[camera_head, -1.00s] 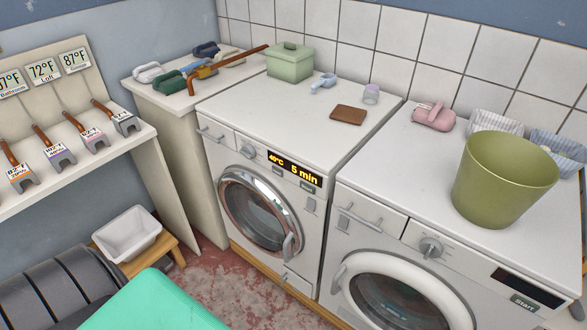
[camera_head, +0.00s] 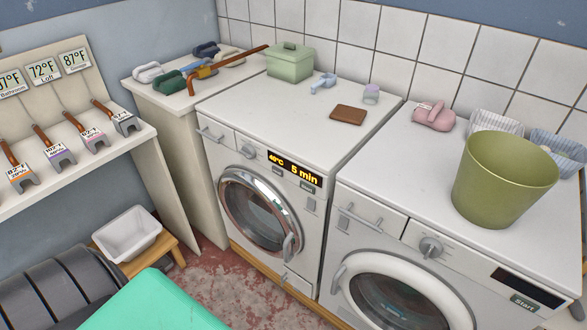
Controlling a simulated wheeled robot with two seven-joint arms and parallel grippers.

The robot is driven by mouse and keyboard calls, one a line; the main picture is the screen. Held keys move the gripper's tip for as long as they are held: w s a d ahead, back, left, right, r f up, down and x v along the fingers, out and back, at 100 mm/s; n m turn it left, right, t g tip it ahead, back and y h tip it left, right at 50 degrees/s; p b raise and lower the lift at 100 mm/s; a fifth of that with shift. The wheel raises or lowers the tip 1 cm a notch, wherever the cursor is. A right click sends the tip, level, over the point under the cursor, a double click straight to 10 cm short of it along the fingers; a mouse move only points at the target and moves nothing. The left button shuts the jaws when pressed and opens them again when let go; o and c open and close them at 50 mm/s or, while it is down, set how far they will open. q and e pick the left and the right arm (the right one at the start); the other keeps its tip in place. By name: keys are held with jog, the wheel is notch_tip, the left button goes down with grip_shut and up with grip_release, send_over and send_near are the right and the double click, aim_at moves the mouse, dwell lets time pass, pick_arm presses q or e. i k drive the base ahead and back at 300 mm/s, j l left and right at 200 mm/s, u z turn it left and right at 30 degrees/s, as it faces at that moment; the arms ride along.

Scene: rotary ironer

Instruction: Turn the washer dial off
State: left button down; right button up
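Two white front-loading machines stand side by side. The left machine (camera_head: 270,120) has a small round dial (camera_head: 249,152) beside a lit display (camera_head: 295,168) reading 40°C and 5 min. Its chrome-rimmed round door (camera_head: 258,212) looks closed. The right machine (camera_head: 385,185) has a larger grey dial (camera_head: 430,247), a dark display (camera_head: 528,287) and a Start label. Its white-rimmed door (camera_head: 400,268) is partly cut off by the frame. No label shows which machine is the washer. Neither gripper is in view, and nothing touches either dial.
A green bucket (camera_head: 500,182), a pink object (camera_head: 433,117) and a brown wallet-like item (camera_head: 348,115) lie on the machine tops. A white tub (camera_head: 127,234) sits on a wooden stool. A dark ribbed roller (camera_head: 55,293) and a teal surface (camera_head: 155,303) fill the lower left.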

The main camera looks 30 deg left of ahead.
aim_at(248, 150)
jog(key=i+j+u, duration=0.1)
jog(key=j+u, duration=0.15)
jog(key=u, duration=0.2)
jog(key=i+j+u, duration=0.15)
jog(key=u, duration=0.25)
jog(key=j, duration=0.1)
